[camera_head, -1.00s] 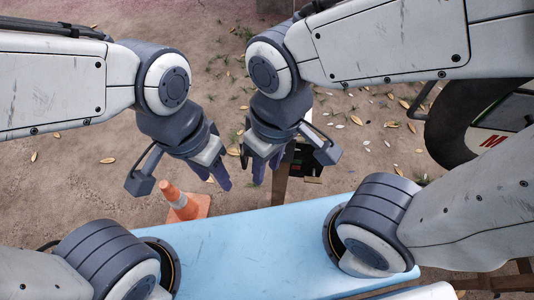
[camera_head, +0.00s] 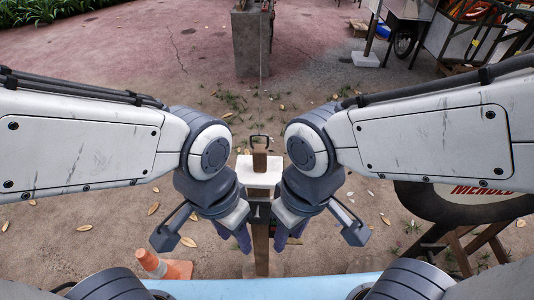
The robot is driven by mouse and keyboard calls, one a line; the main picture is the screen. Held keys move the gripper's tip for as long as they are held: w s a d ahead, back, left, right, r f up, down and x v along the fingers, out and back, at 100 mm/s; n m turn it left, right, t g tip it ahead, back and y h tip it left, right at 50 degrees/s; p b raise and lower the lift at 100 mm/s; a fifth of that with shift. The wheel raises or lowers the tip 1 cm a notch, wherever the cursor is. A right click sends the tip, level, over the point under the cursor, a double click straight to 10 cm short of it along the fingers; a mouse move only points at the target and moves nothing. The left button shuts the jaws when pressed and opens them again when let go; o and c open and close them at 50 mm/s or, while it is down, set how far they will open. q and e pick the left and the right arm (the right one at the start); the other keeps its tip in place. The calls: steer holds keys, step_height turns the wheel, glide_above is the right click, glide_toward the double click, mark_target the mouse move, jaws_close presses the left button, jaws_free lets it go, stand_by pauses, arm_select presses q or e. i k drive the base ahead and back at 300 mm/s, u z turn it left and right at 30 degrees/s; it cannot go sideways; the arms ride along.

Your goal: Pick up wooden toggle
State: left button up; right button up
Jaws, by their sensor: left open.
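A brown, wood-coloured upright piece (camera_head: 260,158) with a dark loop at its top stands at a pale plate between my two arms; I cannot tell whether it is the wooden toggle. My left gripper (camera_head: 238,240) points down to the left of the brown post under the plate. It is open and I see nothing between its fingers. My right gripper (camera_head: 287,238) points down on the post's other side. Its dark fingers partly overlap in view, so its opening is unclear. The grippers and wrists hide part of the post.
The pale plate (camera_head: 258,178) sits on the brown post (camera_head: 261,245). An orange cone (camera_head: 150,262) stands at lower left, near a light blue surface (camera_head: 270,287). A round dark sign (camera_head: 460,205) is at right. A grey block (camera_head: 251,48) and carts stand farther back.

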mark_target(259, 152)
steer(key=u, duration=2.05)
steer(key=k, duration=0.65)
steer(key=z, duration=1.1)
